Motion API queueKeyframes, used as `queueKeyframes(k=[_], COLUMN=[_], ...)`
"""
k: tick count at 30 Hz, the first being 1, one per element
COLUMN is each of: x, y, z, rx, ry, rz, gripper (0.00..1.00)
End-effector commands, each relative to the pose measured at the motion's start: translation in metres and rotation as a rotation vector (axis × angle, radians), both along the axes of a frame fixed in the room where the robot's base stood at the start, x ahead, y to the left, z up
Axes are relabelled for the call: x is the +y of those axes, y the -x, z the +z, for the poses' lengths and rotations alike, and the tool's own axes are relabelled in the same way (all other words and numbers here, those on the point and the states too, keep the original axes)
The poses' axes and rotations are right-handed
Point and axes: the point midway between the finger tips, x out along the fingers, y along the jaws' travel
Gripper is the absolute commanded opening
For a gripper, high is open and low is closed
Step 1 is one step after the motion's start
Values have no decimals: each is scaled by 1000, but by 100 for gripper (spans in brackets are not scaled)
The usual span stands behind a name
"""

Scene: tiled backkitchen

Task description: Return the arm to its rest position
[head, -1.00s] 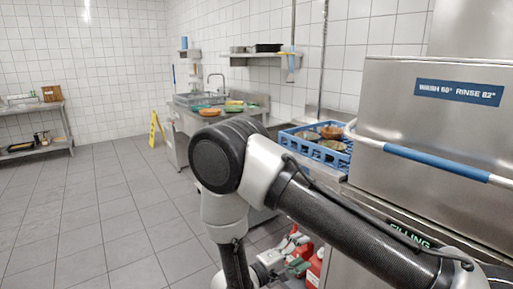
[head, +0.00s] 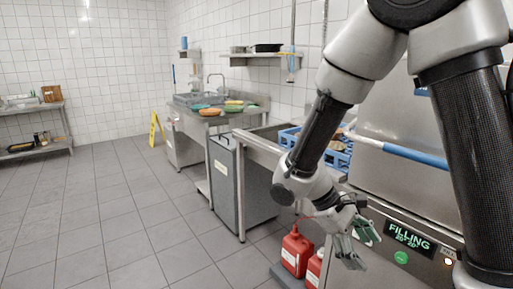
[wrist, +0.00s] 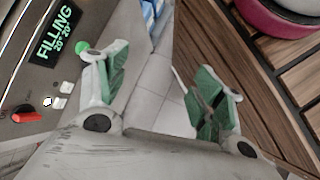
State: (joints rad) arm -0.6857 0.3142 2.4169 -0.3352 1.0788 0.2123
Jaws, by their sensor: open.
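My arm comes in from the upper right of the head view, bends over at the top and hangs down in front of the dishwasher. My gripper (head: 360,244) is at its lower end, low in front of the machine's display panel. In the wrist view the two green-padded fingers of my gripper (wrist: 164,82) stand wide apart with nothing between them. The gripper is open and empty.
The steel dishwasher (head: 385,115) with a lit FILLING panel (head: 410,239) is close by. A blue rack (head: 290,138) is partly hidden by my arm. Red canisters (head: 297,252) stand below. The wrist view shows wooden slats (wrist: 262,60). The floor at left is clear.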

Motion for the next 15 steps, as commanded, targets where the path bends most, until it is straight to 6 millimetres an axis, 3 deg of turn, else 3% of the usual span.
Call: queueKeyframes(k=[6,15], x=[-25,-71], y=[17,47], z=[58,133], rx=[-168,-563], ry=[-338,-614], rz=[-190,-472], gripper=[68,68])
